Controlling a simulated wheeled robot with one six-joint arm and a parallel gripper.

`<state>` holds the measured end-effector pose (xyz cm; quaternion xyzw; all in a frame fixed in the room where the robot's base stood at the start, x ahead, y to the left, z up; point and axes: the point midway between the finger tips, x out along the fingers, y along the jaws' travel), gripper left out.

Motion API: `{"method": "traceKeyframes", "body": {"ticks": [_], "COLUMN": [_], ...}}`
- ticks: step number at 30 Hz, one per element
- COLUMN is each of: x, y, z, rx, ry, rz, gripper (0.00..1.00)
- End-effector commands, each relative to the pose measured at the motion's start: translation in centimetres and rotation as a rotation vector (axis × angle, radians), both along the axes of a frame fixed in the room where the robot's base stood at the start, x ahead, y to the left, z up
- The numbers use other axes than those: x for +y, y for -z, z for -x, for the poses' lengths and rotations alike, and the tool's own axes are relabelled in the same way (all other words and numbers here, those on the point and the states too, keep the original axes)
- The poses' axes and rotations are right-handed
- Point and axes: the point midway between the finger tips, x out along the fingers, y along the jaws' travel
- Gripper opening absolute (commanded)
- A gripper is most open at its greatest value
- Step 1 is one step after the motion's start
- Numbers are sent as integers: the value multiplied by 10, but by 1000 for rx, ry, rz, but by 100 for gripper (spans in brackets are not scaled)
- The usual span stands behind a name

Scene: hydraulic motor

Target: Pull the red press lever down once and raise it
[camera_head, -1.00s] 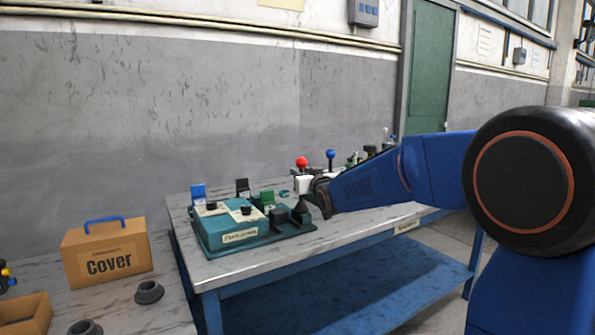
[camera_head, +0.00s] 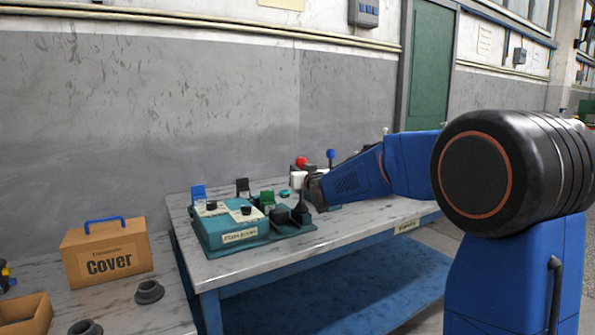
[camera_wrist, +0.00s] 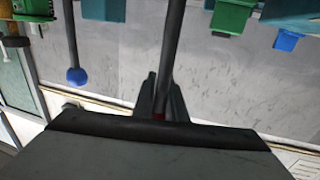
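The red ball knob (camera_head: 301,162) of the press lever stands upright at the back of the bench, just above and behind my gripper (camera_head: 310,187). In the wrist view a dark lever shaft (camera_wrist: 173,45) runs down between the two fingers of my gripper (camera_wrist: 162,90), with a bit of red low between them. The fingers flank the shaft closely; whether they grip it is unclear. The lever's base is hidden in the head view. A second lever with a blue ball knob (camera_head: 331,153) stands to the right; its knob also shows in the wrist view (camera_wrist: 76,75).
A teal fixture (camera_head: 215,240) with black parts sits at the front of the marble-topped bench (camera_head: 245,268). A white block (camera_head: 298,180) is beside my gripper. A cardboard cover box (camera_head: 106,255) stands on the left table. The wall is behind.

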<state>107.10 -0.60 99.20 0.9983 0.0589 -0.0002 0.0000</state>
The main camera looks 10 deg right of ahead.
Motion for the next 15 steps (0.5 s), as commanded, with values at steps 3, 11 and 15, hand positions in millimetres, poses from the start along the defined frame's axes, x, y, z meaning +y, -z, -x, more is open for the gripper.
{"method": "traceKeyframes", "body": {"ticks": [3,11,15], "x": [0,-3,-6], "y": [0,-2,-3], "z": [0,9,18], "rx": [-2,-61,-132], "ry": [0,1,1], "rz": [-1,-20,-43], "gripper": [0,0,0]}}
